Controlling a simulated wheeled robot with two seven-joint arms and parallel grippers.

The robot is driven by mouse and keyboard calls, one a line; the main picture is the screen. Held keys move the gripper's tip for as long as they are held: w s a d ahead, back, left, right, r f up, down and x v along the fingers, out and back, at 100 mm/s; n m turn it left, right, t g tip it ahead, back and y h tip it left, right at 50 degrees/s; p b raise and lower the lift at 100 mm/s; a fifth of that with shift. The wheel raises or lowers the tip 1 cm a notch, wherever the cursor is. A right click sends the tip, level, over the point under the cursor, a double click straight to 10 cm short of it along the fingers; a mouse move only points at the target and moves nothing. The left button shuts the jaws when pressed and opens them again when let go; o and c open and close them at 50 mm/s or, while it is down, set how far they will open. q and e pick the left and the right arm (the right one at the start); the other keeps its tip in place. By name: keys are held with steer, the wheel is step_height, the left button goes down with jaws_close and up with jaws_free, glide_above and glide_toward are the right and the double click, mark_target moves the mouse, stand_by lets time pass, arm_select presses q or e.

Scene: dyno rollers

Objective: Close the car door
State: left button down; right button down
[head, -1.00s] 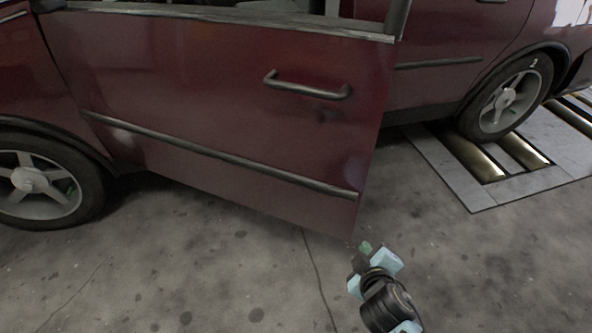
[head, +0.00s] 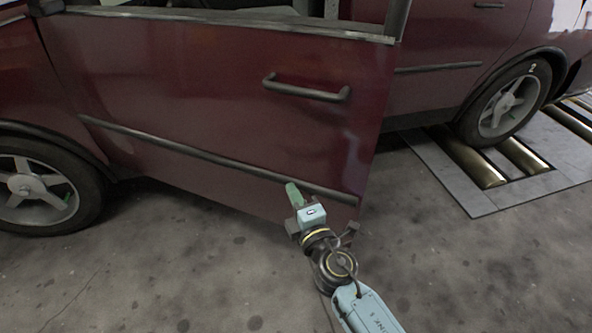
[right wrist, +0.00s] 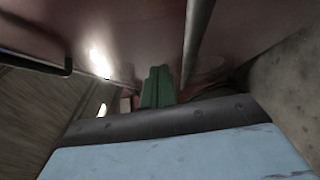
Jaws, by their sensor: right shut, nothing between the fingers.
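The dark red car door (head: 210,100) stands swung out from the car body, its free edge at the right, apart from the rear part of the car. Its dark handle (head: 305,90) is near the upper right, and a dark trim strip (head: 200,155) runs across its lower part. My right gripper (head: 293,190) is shut and empty, its green fingers in front of the door's lower right part by the trim strip. Whether it touches the door I cannot tell. In the right wrist view the green fingers (right wrist: 157,88) point at the red panel (right wrist: 130,35). My left gripper is not in view.
The rear wheel (head: 508,105) stands by metal rollers (head: 475,163) in a floor plate at the right. The front wheel (head: 40,190) is at the left. The stained concrete floor (head: 180,270) in front of the door is clear.

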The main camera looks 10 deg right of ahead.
mark_target(290, 161)
steer(key=w, duration=0.2)
steer(key=w+d, duration=0.1)
steer(key=w, duration=0.2)
steer(key=shift+w+d+r, duration=0.1)
steer(key=shift+w+r, duration=0.05)
steer(key=shift+w, duration=0.05)
steer(key=shift+w+d, duration=0.4)
steer(key=shift+w, duration=0.1)
